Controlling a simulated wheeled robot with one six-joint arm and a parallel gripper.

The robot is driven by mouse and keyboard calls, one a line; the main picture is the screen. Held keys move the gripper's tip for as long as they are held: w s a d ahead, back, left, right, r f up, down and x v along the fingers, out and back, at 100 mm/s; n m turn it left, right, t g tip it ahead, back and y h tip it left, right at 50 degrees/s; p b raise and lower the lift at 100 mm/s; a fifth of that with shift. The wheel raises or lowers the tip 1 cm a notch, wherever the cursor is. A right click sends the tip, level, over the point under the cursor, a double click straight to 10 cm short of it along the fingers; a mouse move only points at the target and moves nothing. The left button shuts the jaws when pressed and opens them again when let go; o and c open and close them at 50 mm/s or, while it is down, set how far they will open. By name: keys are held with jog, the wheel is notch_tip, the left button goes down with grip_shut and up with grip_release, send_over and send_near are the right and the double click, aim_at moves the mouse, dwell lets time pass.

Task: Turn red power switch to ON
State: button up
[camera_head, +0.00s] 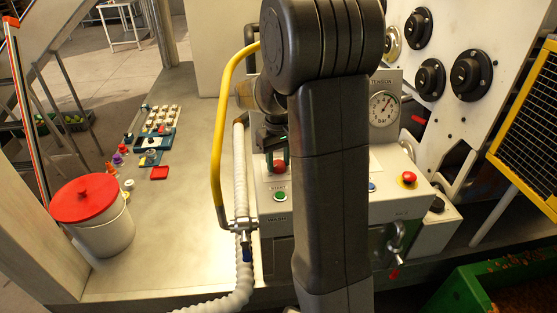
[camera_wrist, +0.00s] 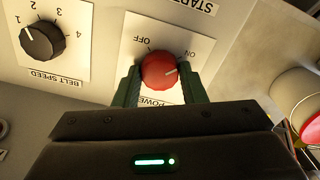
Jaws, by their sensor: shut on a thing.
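The red power switch (camera_wrist: 158,71) is a round knob with a pale mark on a white plate. It sits between the two dark green fingers of my gripper (camera_wrist: 158,82), which is shut on it. The mark points to the right in the wrist view. The word OFF is above and left of the knob; a label above and right of it is partly readable, and the lower POWER label is partly covered. In the head view the red switch (camera_head: 279,165) shows below my gripper (camera_head: 275,155), on the grey console.
A black belt speed knob (camera_wrist: 43,41) is beside the switch plate. The console also has a green start button (camera_head: 280,196), a red emergency button (camera_head: 408,178) and a tension gauge (camera_head: 384,108). A yellow pipe (camera_head: 217,140) and white hose (camera_head: 240,180) run close on the left.

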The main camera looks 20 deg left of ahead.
aim_at(278, 163)
jog(key=o, duration=1)
notch_tip(278, 163, up, 14)
jog(key=shift+f+b, duration=0.1)
jog(key=shift+b, duration=0.55)
notch_tip(278, 163, down, 13)
jog(key=shift+f+p, duration=0.1)
jog(key=shift+p, duration=0.6)
jog(key=shift+f, duration=0.35)
jog(key=shift+n, duration=0.5)
